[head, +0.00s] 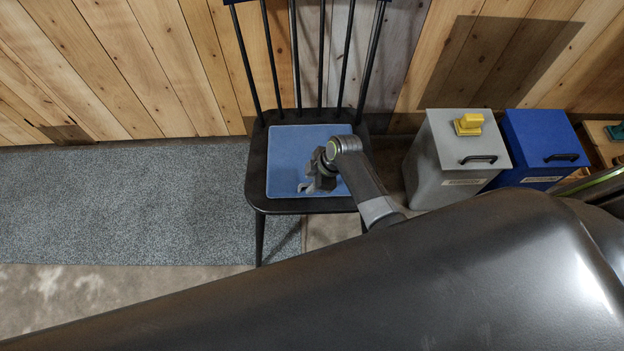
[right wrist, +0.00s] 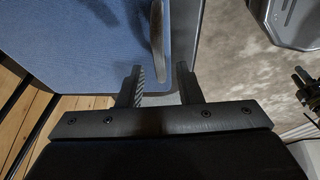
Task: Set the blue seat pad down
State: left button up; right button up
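The blue seat pad (head: 290,150) lies flat on the black seat of the spindle-backed chair (head: 256,165) in the head view. My right gripper (head: 308,186) is over the front part of the pad and hides some of it. In the right wrist view the pad (right wrist: 80,40) fills the upper left, with a grey-brown strap-like loop (right wrist: 157,30) near its edge. The right gripper's fingers (right wrist: 160,77) are apart with a gap between them, and they hold nothing that I can see. The loop's end is just beyond the fingertips. My left gripper is not in view.
A grey lidded bin (head: 437,140) with a yellow block (head: 469,124) on top stands right of the chair. A blue lidded bin (head: 535,140) stands beside it. A grey rug (head: 120,205) lies on the open floor to the left. A plank wall (head: 130,70) is behind the chair.

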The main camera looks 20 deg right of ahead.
jog(key=shift+r, duration=0.25)
jog(key=p+v, duration=0.2)
jog(key=v, duration=0.9)
jog(key=shift+r, duration=0.25)
jog(key=shift+s+d, duration=0.15)
jog(key=shift+d, duration=0.05)
